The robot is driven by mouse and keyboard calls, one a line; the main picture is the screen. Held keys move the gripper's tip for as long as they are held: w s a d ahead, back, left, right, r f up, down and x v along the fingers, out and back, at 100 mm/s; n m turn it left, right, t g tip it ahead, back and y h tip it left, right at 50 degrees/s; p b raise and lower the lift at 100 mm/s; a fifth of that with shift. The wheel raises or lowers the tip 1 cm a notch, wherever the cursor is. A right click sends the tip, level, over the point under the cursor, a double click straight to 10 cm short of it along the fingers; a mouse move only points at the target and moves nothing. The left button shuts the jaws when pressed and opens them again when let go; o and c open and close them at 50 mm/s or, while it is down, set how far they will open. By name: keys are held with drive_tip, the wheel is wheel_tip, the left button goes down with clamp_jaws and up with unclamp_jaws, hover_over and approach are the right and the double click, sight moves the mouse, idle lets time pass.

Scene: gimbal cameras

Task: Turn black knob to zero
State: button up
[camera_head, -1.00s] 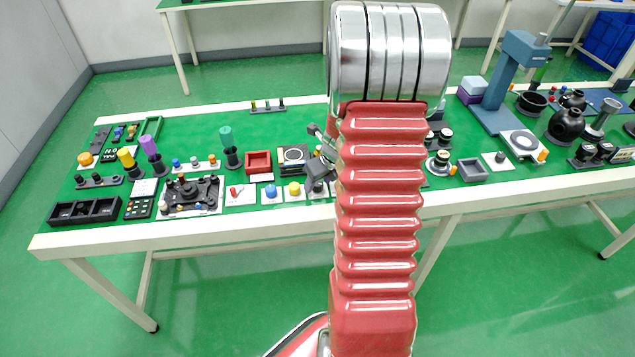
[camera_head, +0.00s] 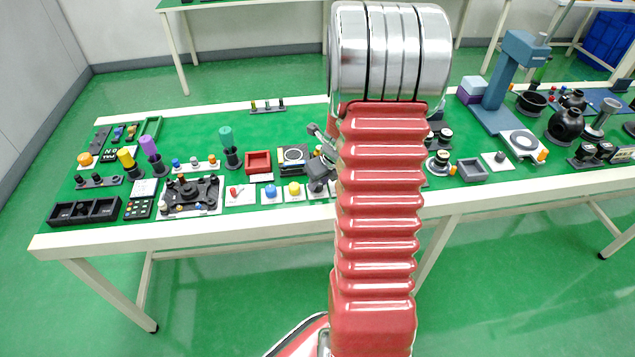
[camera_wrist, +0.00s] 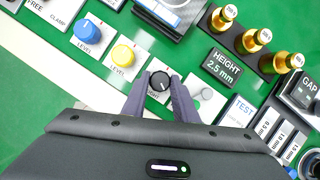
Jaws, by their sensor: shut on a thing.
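The black knob (camera_wrist: 160,81) shows in the wrist view on a white plate, with a white pointer line on its top. My gripper (camera_wrist: 159,92) has its two dark fingers on either side of the knob and is shut on it. The pointer line tilts up and to the right in the wrist view. The plate's label is mostly hidden by the fingers. In the head view, my gripper (camera_head: 318,176) is low over the front of the table, partly behind my red arm, and the knob is not clear there.
In the wrist view, a yellow knob (camera_wrist: 123,55) and a blue knob (camera_wrist: 87,31) stand left of the black one. A height label (camera_wrist: 222,66) and brass cylinders (camera_wrist: 256,40) stand beyond.

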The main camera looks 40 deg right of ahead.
drive_tip(key=shift+n, duration=0.4)
drive_tip(key=n+y, duration=0.1)
drive_tip(key=n, duration=0.2)
drive_tip(key=shift+d+y, duration=0.15)
drive_tip(key=shift+y, duration=0.15)
drive_tip(key=n+y, duration=0.1)
drive_tip(key=n, duration=0.2)
drive_tip(key=shift+w+d+n+g, duration=0.1)
drive_tip(key=shift+d+n+g, duration=0.05)
drive_tip(key=shift+n+g, duration=0.2)
drive_tip(key=n+g+y, duration=0.1)
drive_tip(key=n, duration=0.5)
drive_tip(key=shift+w+d+g+y, duration=0.2)
drive_tip(key=shift+g+y, duration=0.15)
drive_tip(key=shift+y, duration=0.05)
drive_tip(key=n, duration=0.2)
drive_tip(key=n+g, duration=0.2)
drive_tip(key=n, duration=0.1)
drive_tip(key=shift+w+d+n+y, duration=0.1)
drive_tip(key=shift+w+n+y, duration=0.15)
drive_tip(key=shift+n+y, duration=0.1)
drive_tip(key=n+g, duration=0.1)
drive_tip(key=n, duration=0.3)
drive_tip(key=shift+w+n+g, duration=0.2)
drive_tip(key=shift+n+g, duration=0.2)
drive_tip(key=o, duration=0.8)
drive_tip(key=shift+o, duration=1.3)
